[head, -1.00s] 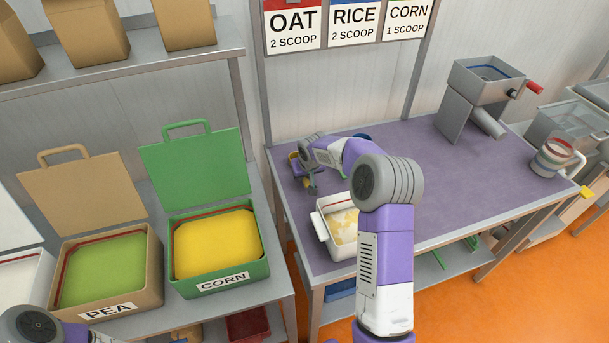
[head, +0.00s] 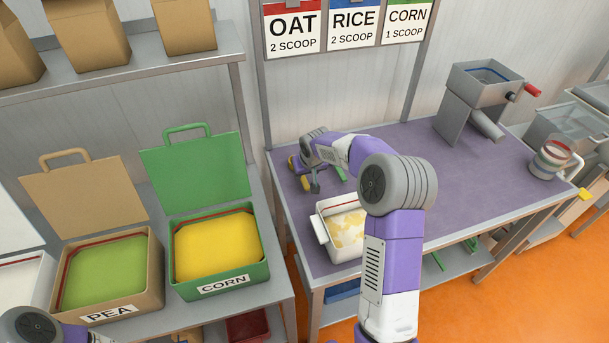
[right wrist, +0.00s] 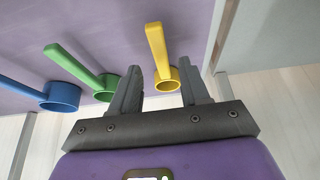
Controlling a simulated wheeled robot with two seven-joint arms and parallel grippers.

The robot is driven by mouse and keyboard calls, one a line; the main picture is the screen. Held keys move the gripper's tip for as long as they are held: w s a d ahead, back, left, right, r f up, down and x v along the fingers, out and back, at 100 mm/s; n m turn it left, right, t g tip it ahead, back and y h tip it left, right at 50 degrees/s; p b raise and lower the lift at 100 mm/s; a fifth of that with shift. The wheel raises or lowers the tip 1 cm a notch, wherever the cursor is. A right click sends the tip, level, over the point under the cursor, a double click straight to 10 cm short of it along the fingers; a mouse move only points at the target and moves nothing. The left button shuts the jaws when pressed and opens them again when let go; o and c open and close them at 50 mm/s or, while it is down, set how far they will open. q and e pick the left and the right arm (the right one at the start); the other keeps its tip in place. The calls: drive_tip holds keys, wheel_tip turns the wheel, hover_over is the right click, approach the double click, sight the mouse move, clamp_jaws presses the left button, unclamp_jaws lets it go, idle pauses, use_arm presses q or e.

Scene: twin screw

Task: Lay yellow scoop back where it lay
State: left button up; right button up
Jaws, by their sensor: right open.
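The yellow scoop (right wrist: 166,77) lies on the purple tabletop in the right wrist view. Its cup shows between my right gripper's fingers (right wrist: 162,76) in the picture, with its handle running up and away. The fingers are apart and do not visibly hold it. In the head view my right gripper (head: 312,186) is low over the table's left end. A bit of yellow (head: 292,162) shows beside it; the rest is hidden by the arm. My left gripper is out of view; only part of the left arm shows at the bottom left.
A green scoop (right wrist: 104,84) and a blue scoop (right wrist: 62,96) lie to the left of the yellow one in the wrist view. A white container (head: 322,229) stands near the table's front edge. The purple table (head: 410,165) is clear toward the mill (head: 470,110).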

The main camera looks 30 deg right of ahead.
drive_tip(key=p+v, duration=0.1)
drive_tip(key=v, duration=0.6)
drive_tip(key=shift+r, duration=0.25)
drive_tip(key=shift+s, duration=0.2)
